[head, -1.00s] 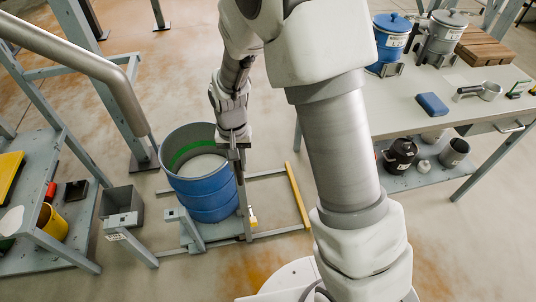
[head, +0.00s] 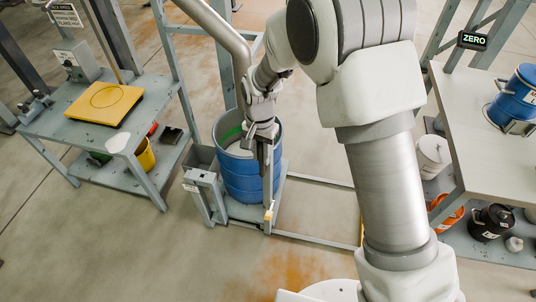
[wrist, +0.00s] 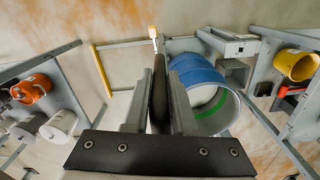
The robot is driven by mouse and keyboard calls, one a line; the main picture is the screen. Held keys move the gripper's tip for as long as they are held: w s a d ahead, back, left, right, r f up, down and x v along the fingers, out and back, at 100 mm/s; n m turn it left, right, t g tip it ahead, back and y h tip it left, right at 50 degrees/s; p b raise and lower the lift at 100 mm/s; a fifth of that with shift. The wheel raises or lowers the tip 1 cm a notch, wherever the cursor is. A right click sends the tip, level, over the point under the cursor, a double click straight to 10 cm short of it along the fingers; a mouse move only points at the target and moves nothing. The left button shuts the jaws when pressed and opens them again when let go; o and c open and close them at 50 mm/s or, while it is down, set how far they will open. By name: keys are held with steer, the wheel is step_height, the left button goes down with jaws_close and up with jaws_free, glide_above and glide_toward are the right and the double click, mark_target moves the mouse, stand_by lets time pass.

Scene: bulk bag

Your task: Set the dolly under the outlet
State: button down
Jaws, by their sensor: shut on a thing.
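The blue drum (head: 240,184) stands upright on the low grey dolly (head: 246,212), inside a floor frame. The drum is open at the top, with a green band and pale contents inside; its open mouth also shows in the wrist view (wrist: 215,112). My gripper (head: 265,158) is beside the drum's near right side, shut on the dolly's dark upright handle (wrist: 159,92). A thick grey pipe (head: 222,32) bends down behind my wrist and the drum; its lower end is hidden. I cannot tell whether this is the outlet.
The floor frame has a yellow bar (head: 361,232) on its right, with clear floor between it and the drum. A grey box on a post (head: 200,178) stands close left of the drum. A bench with a yellow plate (head: 105,103) is at left, a table (head: 480,150) at right.

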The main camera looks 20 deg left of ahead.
steer(key=shift+a, duration=0.25)
steer(key=c, duration=0.8)
jaws_free()
steer(key=shift+o, duration=0.2)
steer(key=shift+r, duration=0.3)
step_height(320, 180, up, 17)
steer(key=p, duration=0.3)
steer(key=shift+f, duration=0.1)
